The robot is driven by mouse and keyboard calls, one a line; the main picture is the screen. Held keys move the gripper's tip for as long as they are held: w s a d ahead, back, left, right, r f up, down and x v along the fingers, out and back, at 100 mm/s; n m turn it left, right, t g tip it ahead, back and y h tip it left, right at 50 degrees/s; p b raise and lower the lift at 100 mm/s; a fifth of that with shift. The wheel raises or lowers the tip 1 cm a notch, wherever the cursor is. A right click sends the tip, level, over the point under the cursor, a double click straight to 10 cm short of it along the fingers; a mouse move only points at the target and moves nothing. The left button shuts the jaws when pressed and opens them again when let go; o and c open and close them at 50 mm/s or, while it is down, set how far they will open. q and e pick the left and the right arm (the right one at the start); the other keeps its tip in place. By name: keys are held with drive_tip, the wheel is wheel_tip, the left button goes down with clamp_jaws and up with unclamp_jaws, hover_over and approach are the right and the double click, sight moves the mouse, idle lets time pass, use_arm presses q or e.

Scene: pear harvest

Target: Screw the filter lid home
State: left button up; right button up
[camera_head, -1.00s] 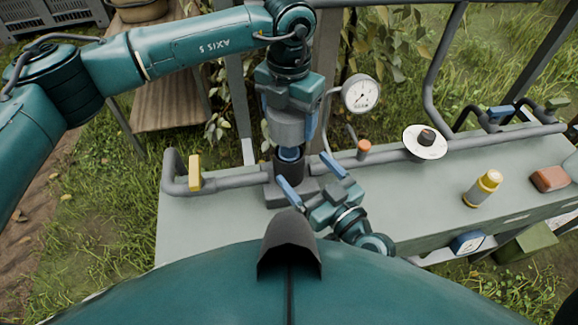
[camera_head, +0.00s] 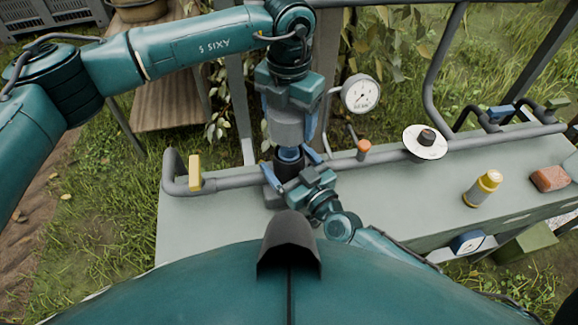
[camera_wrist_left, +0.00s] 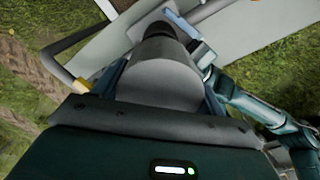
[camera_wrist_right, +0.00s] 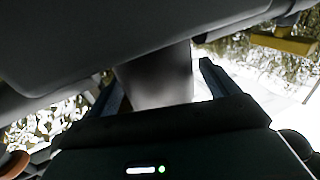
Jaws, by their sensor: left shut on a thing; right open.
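The filter lid (camera_head: 287,126) is a grey cylinder above the dark filter body (camera_head: 291,170) on the bench pipe. A blue ring (camera_head: 290,154) shows between them; I cannot tell how the threads sit. My left gripper (camera_head: 290,135) points down and is shut on the lid, which fills its jaws in the left wrist view (camera_wrist_left: 160,80). My right gripper (camera_head: 291,168) is open, with one blue finger on each side of the filter body. In the right wrist view a grey cylinder (camera_wrist_right: 155,78) stands between its fingers; contact cannot be told.
A pressure gauge (camera_head: 361,94) and an orange-topped knob (camera_head: 364,149) stand close on the right. A yellow handle (camera_head: 195,173) is on the pipe at left.

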drive_tip(key=shift+c, duration=0.6)
drive_tip(key=c, duration=1.3)
use_arm(q)
drive_tip(key=shift+f, duration=2.5)
use_arm(e)
drive_tip(key=shift+d, duration=0.1)
use_arm(q)
drive_tip(key=shift+f, duration=0.9)
drive_tip(key=shift+f, duration=0.5)
